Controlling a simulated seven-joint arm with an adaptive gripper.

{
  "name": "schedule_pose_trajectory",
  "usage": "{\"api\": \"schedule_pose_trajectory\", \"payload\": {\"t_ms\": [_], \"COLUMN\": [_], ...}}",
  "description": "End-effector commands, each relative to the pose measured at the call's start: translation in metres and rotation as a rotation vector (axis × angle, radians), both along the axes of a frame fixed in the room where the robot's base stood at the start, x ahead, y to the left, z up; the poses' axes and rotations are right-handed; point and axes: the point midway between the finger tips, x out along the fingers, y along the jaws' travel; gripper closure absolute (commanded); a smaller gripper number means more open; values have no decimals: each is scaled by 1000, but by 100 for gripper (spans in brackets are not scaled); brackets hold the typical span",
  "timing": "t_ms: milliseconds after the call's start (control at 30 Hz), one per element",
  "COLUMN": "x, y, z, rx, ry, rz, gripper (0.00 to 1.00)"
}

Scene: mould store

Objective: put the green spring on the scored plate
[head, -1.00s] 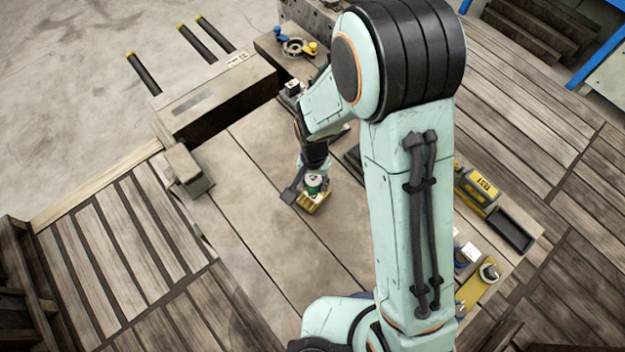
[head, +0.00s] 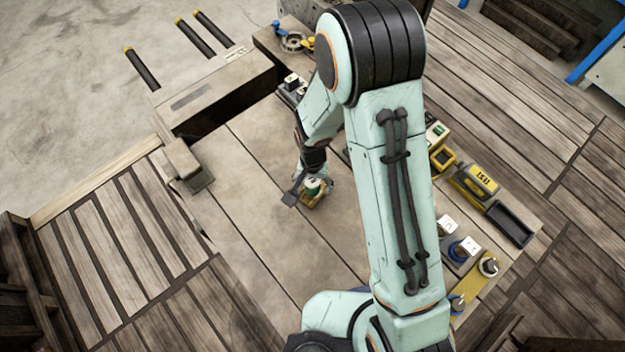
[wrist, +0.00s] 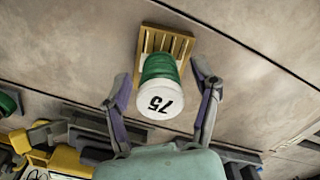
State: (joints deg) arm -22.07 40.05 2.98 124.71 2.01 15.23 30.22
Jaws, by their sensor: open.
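The green spring (wrist: 160,68), a green ribbed cylinder with a white end marked 75, stands on the yellow slotted plate (wrist: 183,42), which looks like the scored plate. In the head view the green spring (head: 313,187) shows over a yellowish edge of the plate (head: 314,203), partly hidden by my gripper. My gripper (wrist: 163,84) is open. Its fingers lie on either side of the spring's white end, with gaps on both sides. The spring's foot is partly hidden by its own body in the wrist view.
A yellow box (head: 475,185) and a dark tray (head: 511,224) stand along the table's right side, with white-topped pieces (head: 462,249) nearer. A grey block (head: 187,164) sits at the left edge. The wooden table top (head: 250,200) left of my gripper is clear.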

Motion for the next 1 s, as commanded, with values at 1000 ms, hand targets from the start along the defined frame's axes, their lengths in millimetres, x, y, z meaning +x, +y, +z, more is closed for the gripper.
{"api": "schedule_pose_trajectory", "payload": {"t_ms": [1000], "x": [-4], "y": [-8], "z": [133], "rx": [3], "ry": [-3], "rz": [4], "gripper": [38]}}
